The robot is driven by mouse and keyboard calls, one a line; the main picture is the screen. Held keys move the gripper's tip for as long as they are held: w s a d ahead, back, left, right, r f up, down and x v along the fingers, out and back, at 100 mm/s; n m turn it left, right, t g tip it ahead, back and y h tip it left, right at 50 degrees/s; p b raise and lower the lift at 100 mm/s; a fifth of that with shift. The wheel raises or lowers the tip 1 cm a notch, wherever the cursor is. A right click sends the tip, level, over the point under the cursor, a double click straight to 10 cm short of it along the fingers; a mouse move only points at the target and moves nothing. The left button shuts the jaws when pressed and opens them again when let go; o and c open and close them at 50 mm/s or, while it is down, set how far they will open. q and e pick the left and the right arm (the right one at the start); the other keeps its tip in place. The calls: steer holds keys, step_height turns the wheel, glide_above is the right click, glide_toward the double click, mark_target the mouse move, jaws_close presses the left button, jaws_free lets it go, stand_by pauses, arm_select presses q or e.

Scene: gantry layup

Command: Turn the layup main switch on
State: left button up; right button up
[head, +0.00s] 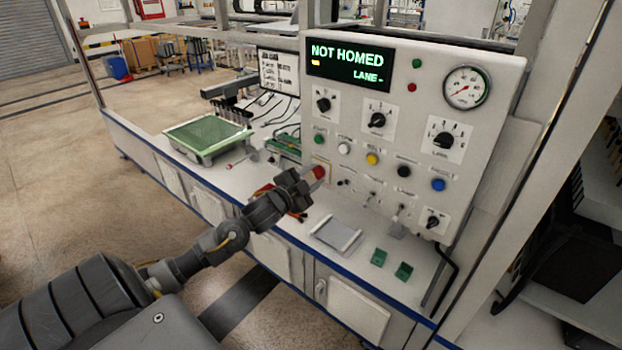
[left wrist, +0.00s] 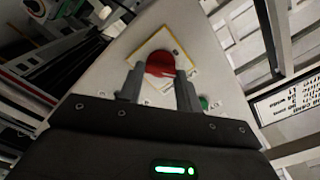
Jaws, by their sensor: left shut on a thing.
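The layup control panel (head: 420,75) is a light upright board with knobs, buttons and a display that reads "NOT HOMED" and "LANE -". My left gripper (head: 312,178) is at the panel's lower left corner. It is shut on a red knob (head: 319,172). In the left wrist view the red knob (left wrist: 160,64) sits on a yellow-edged square plate (left wrist: 143,50), between the two fingers (left wrist: 160,85). The knob's marking is hidden, so its position cannot be told. My right gripper is not in view.
Several buttons, including a green one (head: 320,139) and a yellow one (head: 372,159), sit close above and right of the gripper. A gauge (head: 466,87) is at upper right. A green board in a tray (head: 208,137) and a grey plate (head: 336,236) lie on the bench.

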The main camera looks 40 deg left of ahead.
arm_select(q)
steer(key=m+b, duration=0.1)
steer(key=m, duration=0.2)
steer(key=shift+f+m, duration=0.15)
steer(key=shift+m, duration=0.25)
steer(key=shift+m+b, duration=1.1)
steer(key=shift+m, duration=0.7)
steer(key=o, duration=1)
steer(key=shift+s, duration=0.1)
steer(key=shift+s+f, duration=0.1)
steer(key=shift+s, duration=0.25)
steer(key=shift+s+d+b, duration=0.15)
steer(key=shift+s+b, duration=1.15)
steer(key=shift+s, duration=3.65)
